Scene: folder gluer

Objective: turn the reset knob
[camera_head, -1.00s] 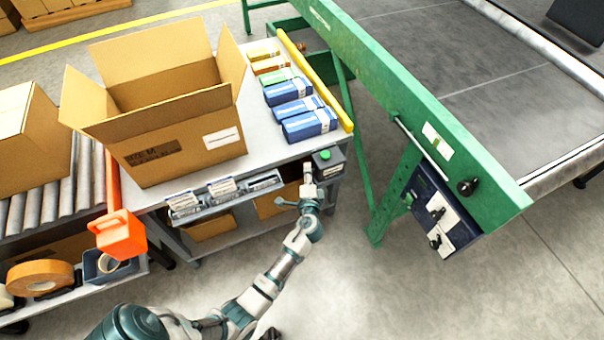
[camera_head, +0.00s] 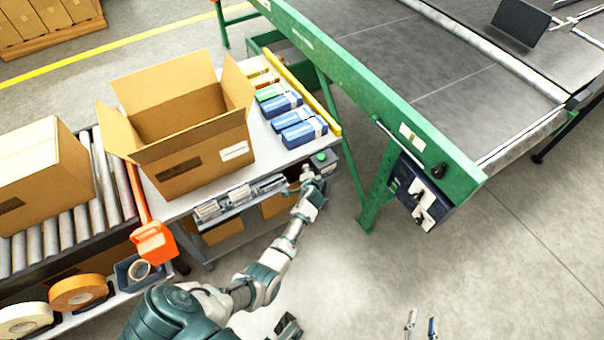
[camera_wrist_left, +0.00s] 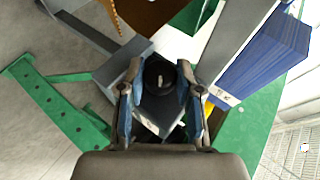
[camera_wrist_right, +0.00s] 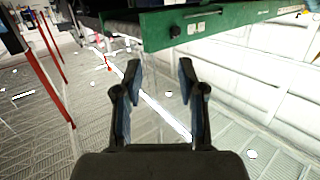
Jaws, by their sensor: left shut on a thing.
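The black reset knob (camera_wrist_left: 160,78) has a pale mark and sits on the face of a small dark grey control box in the left wrist view. In the head view this box (camera_head: 331,167) with a green button is at the front right corner of the bench. My left gripper (camera_head: 308,175) is at the box's front, and the knob is hidden there. In the left wrist view the fingers of my left gripper (camera_wrist_left: 158,73) are on both sides of the knob, shut on it. My right gripper (camera_head: 422,325) is open and empty at the bottom, over the floor.
An open carton (camera_head: 205,150) and several small boxes, some blue (camera_head: 304,133), stand on the bench. A yellow rail (camera_head: 305,92) runs along its right edge. The green conveyor (camera_head: 370,95) is to the right, with a dark switch panel (camera_head: 419,196). The floor in front is clear.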

